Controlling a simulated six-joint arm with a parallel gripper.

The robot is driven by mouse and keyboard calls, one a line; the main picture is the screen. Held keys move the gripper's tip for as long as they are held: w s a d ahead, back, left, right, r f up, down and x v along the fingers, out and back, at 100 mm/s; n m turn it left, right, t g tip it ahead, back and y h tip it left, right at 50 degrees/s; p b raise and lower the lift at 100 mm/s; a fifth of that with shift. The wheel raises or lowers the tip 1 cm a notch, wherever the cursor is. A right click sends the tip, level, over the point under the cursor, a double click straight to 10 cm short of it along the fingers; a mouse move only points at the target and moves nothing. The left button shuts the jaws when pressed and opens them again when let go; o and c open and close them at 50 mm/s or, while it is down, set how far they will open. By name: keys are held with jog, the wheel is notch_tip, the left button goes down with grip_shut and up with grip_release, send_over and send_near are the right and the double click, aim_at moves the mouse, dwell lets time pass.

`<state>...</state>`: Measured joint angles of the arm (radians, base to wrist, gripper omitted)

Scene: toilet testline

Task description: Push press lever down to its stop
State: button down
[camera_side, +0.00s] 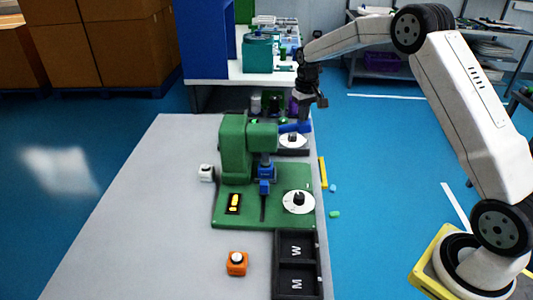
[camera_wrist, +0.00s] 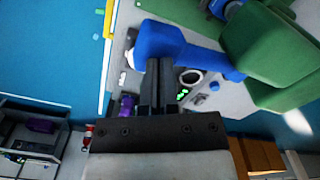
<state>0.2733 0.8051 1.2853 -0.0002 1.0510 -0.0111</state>
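The green press (camera_side: 235,145) stands on its green base plate on the grey table. Its blue press lever (camera_side: 293,128) sticks out to the right from the press head, roughly level. In the wrist view the lever's wide blue end (camera_wrist: 157,40) lies just beyond my fingertips, and its arm runs right to the green head (camera_wrist: 268,45). My gripper (camera_side: 305,114) points down above the lever's outer end. In the wrist view my gripper (camera_wrist: 158,64) has its two dark fingers together, with nothing seen between them. I cannot tell whether the fingertips touch the lever.
White round discs lie on the base plate (camera_side: 298,202) and behind the lever (camera_side: 292,141). A black tray (camera_side: 297,262) marked W and M and an orange block (camera_side: 237,263) are at the front. The table's left side is clear.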

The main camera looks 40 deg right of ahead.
aim_at(303, 126)
jog(key=shift+f, duration=2.35)
jog(key=shift+r, duration=0.2)
notch_tip(303, 126, up, 13)
dwell(0.9)
jog(key=s+a+f+n+t, duration=0.1)
jog(key=s+a+f, duration=0.2)
jog(key=s+a, duration=0.2)
jog(key=s+a+f+n, duration=0.1)
jog(key=s+a+f, duration=0.2)
jog(key=s, duration=0.9)
jog(key=s+a+f+n+t, duration=0.1)
jog(key=s+a+f, duration=0.2)
jog(key=s+a, duration=0.4)
jog(key=shift+s+t, duration=0.3)
jog(key=shift+s, duration=0.65)
